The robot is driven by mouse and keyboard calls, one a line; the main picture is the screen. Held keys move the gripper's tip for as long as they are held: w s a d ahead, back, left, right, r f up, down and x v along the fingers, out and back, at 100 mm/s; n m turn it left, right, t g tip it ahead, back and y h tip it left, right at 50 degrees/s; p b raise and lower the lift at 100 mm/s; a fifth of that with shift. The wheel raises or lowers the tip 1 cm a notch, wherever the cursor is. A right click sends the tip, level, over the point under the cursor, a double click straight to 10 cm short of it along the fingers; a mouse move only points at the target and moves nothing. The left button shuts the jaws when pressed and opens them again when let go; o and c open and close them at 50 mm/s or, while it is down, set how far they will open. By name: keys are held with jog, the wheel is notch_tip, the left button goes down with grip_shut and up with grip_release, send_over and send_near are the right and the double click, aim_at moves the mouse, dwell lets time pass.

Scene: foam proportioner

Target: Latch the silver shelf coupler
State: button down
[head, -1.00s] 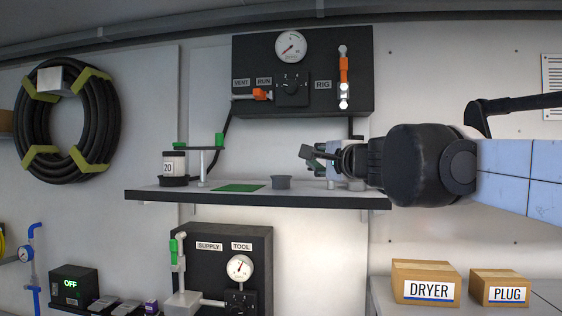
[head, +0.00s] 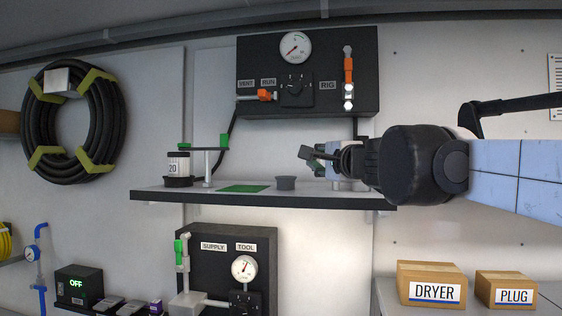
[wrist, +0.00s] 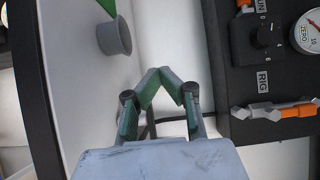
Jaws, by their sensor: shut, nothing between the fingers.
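My gripper (head: 308,158) reaches in from the right above the right part of the shelf (head: 240,197). Its fingers are shut and empty; the tips meet in the wrist view (wrist: 165,80). A silver round base (head: 350,185) sits on the shelf below my gripper. It may be the silver shelf coupler, but my gripper hides what is above it, and I cannot tell its latch state. No silver coupler shows clearly in the wrist view. A small grey cup (head: 286,183) stands on the shelf left of my fingertips.
A black panel (head: 308,105) with a gauge, knob and orange-handled valves is on the wall above the shelf. A jar (head: 178,164) and a green-handled stand (head: 208,163) are at the shelf's left. A green pad (head: 243,188) lies between. A lower panel (head: 215,262) hangs below.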

jog(key=shift+s, duration=0.1)
jog(key=v, duration=0.2)
jog(key=p+v, duration=0.1)
jog(key=v, duration=0.1)
jog(key=shift+s+a, duration=0.15)
jog(key=shift+a, duration=0.2)
jog(key=s+a+b, duration=0.2)
jog(key=s+a, duration=0.4)
jog(key=s, duration=0.1)
jog(key=shift+s, duration=0.35)
